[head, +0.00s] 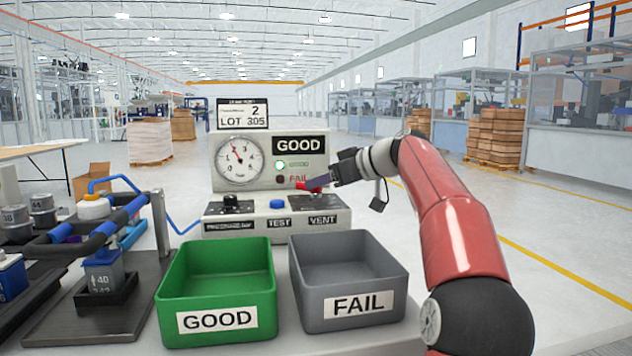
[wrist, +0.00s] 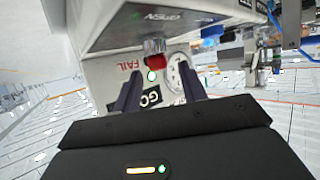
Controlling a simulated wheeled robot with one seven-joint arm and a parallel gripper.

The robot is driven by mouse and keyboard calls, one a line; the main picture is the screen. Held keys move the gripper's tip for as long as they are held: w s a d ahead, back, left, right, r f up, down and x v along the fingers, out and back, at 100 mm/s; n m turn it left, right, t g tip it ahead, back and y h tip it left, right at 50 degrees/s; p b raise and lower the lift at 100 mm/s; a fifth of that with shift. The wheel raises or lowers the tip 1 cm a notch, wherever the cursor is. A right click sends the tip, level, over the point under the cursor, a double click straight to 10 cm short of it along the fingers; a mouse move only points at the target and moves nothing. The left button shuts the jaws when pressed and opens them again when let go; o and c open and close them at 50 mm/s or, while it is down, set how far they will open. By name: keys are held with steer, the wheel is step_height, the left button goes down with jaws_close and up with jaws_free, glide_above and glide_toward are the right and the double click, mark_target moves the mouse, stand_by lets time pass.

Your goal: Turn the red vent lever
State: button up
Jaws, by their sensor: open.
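The red vent lever (head: 307,184) sits on the right of the tester's control ledge, above the VENT label (head: 322,220). In the head view my gripper (head: 328,180) comes in from the right at the lever and partly covers it. In the wrist view the lever (wrist: 156,62) shows as a red piece below a silver collar, roughly centred between my gripper's two dark fingertips (wrist: 159,74). The fingers are apart, with a gap on both sides of the lever. I cannot tell whether either finger touches it.
The tester (head: 270,160) has a gauge (head: 240,160), a GOOD sign and a lit green lamp. A blue TEST button (head: 277,204) and a black knob (head: 231,202) are left of the lever. A green bin (head: 215,253) and grey bin (head: 350,246) stand in front.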

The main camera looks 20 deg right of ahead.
steer(key=shift+x, duration=1.15)
jaws_close()
